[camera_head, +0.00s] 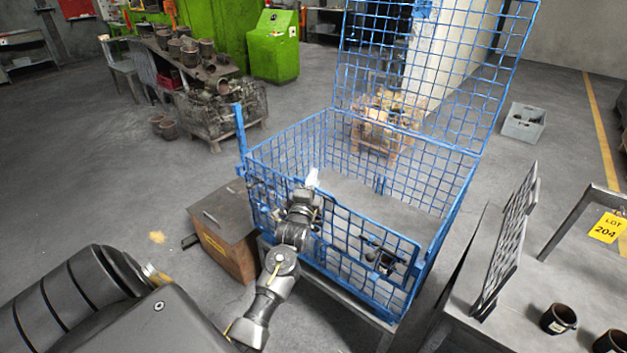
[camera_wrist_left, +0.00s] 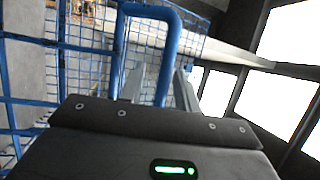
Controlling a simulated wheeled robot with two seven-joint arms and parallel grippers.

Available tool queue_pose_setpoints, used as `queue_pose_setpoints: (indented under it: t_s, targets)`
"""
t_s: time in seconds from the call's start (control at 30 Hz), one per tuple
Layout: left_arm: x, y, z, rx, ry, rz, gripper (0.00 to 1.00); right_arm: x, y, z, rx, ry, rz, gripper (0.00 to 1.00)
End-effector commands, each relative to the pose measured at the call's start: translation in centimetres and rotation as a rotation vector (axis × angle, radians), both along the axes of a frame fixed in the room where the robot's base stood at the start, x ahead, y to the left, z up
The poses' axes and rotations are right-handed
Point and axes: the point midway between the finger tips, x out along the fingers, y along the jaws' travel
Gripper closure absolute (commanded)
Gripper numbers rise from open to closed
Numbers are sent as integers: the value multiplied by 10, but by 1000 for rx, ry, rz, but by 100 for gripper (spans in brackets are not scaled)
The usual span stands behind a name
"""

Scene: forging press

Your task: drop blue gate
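The blue gate (camera_head: 345,238) is the mesh front panel of a blue wire cage (camera_head: 468,185), and it stands roughly upright. My left gripper (camera_head: 312,180) is at the gate's top edge, left of its middle, with pale fingertips pointing up. In the left wrist view a bent blue bar (camera_wrist_left: 150,10) loops in front of the gripper (camera_wrist_left: 158,88). One leg of the bar passes between the two grey fingers, which stand apart. I cannot tell whether they touch it. My right gripper is not in view.
A tall blue mesh panel (camera_head: 425,75) stands up at the cage's back. A brown box (camera_head: 225,225) is beside the cage on the left. A grey table (camera_head: 520,300) with dark cups (camera_head: 558,318) and a grid rack (camera_head: 508,245) is on the right. Open floor lies left.

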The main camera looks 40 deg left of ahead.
Motion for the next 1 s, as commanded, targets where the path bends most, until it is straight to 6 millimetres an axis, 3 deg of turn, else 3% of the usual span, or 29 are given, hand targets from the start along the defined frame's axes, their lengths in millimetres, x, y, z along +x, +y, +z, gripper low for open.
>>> queue_pose_setpoints:
  t_s: [0.27,0.53,1.0]
  targets:
    - [2,1,0,0,0,0,67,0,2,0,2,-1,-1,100]
    - [1,1,0,0,0,0,100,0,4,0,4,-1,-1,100]
    - [2,-9,-4,0,-22,-14,100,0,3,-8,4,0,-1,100]
